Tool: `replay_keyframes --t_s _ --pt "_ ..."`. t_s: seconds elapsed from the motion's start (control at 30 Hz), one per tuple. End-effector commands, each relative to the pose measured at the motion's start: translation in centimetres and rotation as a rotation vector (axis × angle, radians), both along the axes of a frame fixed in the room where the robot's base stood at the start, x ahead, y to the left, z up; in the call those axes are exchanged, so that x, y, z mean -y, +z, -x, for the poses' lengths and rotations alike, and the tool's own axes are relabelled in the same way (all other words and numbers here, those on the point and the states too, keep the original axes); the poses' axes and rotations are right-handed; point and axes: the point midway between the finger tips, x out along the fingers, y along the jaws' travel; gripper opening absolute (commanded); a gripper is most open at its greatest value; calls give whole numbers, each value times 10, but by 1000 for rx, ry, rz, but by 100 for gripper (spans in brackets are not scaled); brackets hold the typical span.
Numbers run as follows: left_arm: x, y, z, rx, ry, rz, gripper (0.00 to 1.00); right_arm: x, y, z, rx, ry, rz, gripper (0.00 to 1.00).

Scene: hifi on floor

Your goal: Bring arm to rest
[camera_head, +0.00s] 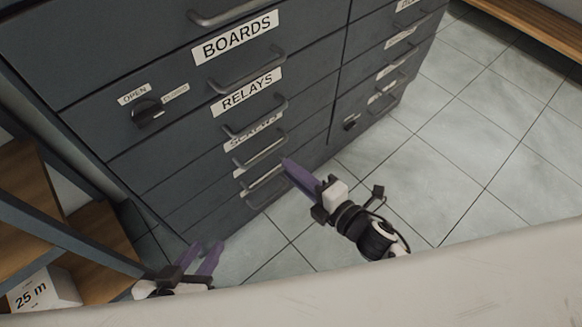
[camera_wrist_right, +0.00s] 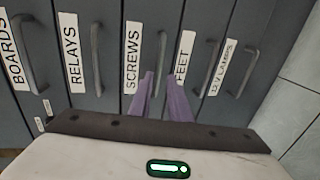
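My right gripper (camera_head: 287,162) has purple fingers and points at the lower drawers of the dark grey cabinet (camera_head: 85,60). In the right wrist view its two fingers (camera_wrist_right: 161,80) stand a little apart with nothing between them, in front of the SCREWS and FEET drawers. I cannot tell whether they touch the drawer fronts. My left gripper (camera_head: 207,248) is low at the cabinet's lower left, near the front edge of the picture. Its two purple fingers are apart and empty. Most of the left arm is hidden.
Drawers carry bar handles (camera_head: 248,69) that stick out, and an OPEN/CLOSED knob (camera_head: 147,112) sits at the left. A wooden shelf (camera_head: 95,240) with a white "25 m" box (camera_head: 45,292) stands at the lower left. Tiled floor (camera_head: 480,150) to the right is clear.

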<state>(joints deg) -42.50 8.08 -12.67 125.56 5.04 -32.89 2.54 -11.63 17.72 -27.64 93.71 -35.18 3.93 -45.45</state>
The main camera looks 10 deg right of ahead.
Motion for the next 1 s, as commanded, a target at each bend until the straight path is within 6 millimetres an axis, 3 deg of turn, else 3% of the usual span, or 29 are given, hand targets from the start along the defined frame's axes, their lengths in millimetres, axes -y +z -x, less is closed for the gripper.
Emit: replay_keyframes --t_s 0.43,0.53,0.63,0.8,1.0 --pt "0 0 0 0 0 0 31 5 2 -3 -25 -39 -23 17" --pt "0 0 0 0 0 0 31 23 7 -7 -108 -160 -94 17" --pt "0 0 0 0 0 0 31 56 11 -5 -256 -364 -225 17" --pt "0 0 0 0 0 0 31 111 9 32 -571 -746 -492 17" --pt "0 0 0 0 0 0 31 137 6 91 -842 -1037 -688 17"
